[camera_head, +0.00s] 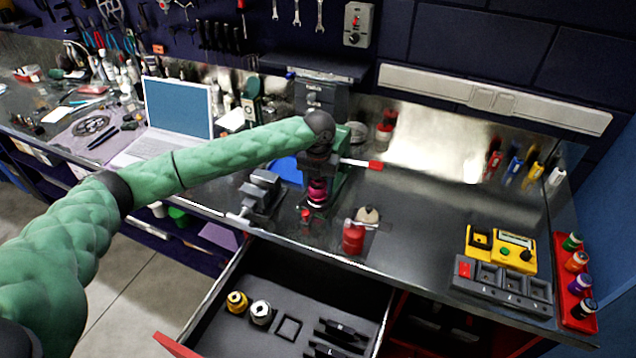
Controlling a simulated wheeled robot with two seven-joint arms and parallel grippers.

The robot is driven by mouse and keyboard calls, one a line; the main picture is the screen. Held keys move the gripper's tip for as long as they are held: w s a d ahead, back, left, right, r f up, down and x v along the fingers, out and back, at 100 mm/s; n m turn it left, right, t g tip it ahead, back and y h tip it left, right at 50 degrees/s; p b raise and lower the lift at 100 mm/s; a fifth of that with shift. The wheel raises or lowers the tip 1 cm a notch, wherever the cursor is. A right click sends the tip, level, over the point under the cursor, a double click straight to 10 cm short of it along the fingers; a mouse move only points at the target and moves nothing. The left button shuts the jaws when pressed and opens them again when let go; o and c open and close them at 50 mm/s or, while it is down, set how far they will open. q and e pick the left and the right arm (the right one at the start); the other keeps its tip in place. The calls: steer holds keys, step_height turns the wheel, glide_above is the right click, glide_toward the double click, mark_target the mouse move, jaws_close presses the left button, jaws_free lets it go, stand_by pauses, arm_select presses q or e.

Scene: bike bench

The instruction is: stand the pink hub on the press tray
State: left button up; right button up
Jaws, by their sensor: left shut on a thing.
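The pink hub (317,193) is in the jaws of my left gripper (318,180), which points down over the bench from the end of my green arm. The gripper is shut on the hub and covers its upper part. A green press (343,168) stands right behind the gripper, with a red-tipped lever (375,165) out to the right. The press tray is hidden or too small to make out, and I cannot tell whether the hub touches anything below. My right gripper is not in view.
An open drawer (215,318) below holds a yellow hub (237,301) and a silver hub (261,312). A grey vise (262,190) stands left of the hub, a red can (353,238) at its front right.

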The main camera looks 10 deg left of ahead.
arm_select(q)
steer(key=shift+f, duration=0.55)
arm_select(e)
steer(key=shift+f, duration=0.15)
arm_select(q)
steer(key=o, duration=0.8)
steer(key=shift+r+p, duration=1.2)
steer(key=shift+r, duration=0.65)
steer(key=shift+r+p, duration=0.6)
steer(key=shift+r, duration=0.3)
steer(key=shift+r+p, duration=0.4)
steer(key=shift+r, duration=0.15)
steer(key=shift+r+p, duration=1.5)
steer(key=shift+r, duration=0.75)
arm_select(e)
steer(key=s+d+r+g, duration=0.1)
steer(key=s+d+r, duration=0.1)
steer(key=s, duration=1)
steer(key=shift+s+d, duration=0.25)
steer(key=shift+s, duration=0.05)
